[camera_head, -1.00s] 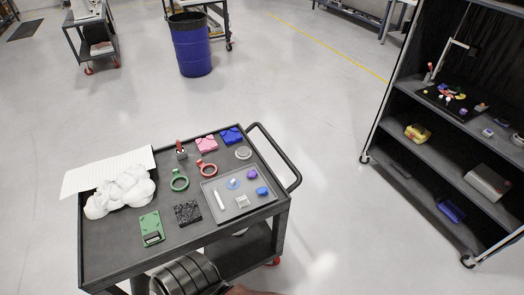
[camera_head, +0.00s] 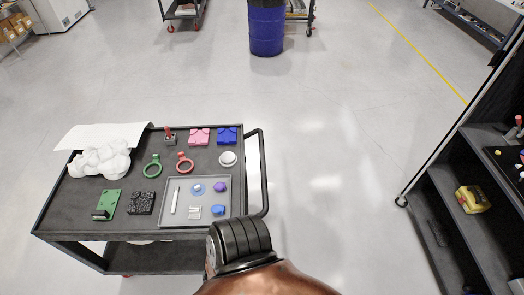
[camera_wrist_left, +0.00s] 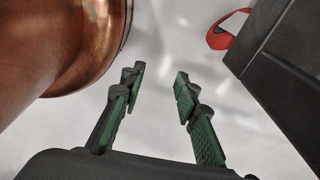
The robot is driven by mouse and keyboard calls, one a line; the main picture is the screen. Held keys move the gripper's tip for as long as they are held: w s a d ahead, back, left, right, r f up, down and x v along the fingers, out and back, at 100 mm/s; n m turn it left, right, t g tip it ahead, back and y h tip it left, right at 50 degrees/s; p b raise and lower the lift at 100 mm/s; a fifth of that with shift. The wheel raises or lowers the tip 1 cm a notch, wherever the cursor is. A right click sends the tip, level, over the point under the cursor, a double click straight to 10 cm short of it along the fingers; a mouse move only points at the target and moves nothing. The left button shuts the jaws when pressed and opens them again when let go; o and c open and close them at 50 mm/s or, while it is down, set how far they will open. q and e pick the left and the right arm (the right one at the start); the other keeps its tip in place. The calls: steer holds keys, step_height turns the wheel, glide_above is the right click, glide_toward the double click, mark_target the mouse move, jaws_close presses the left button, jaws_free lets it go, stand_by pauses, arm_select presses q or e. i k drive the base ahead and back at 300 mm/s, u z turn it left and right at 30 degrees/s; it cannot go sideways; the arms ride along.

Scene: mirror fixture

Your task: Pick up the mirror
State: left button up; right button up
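In the head view, a small round disc with a pale face and rim (camera_head: 228,158) lies at the right of the cart top; it may be the mirror, but I cannot tell for sure. A green ring with a tab (camera_head: 153,166) and a red ring with a tab (camera_head: 185,162) lie left of it. My left gripper (camera_wrist_left: 158,82) shows in the left wrist view with its two green-padded fingers apart and nothing between them. It is over the floor, beside a dark panel. Neither gripper shows in the head view; only a copper and black part of mine is at the bottom.
The black cart (camera_head: 55,215) has a raised rim and a handle (camera_head: 263,170) at right. A grey tray (camera_head: 168,221) holds several small items. A white lumpy object (camera_head: 100,158), pink block (camera_head: 199,136) and blue block (camera_head: 227,135) are also on top. Shelves (camera_head: 465,150) stand at right; floor between is clear.

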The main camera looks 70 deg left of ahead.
mark_target(227, 158)
steer(key=i, duration=1.6)
steer(key=u, duration=3.3)
steer(key=i, duration=1)
steer(key=u, duration=0.05)
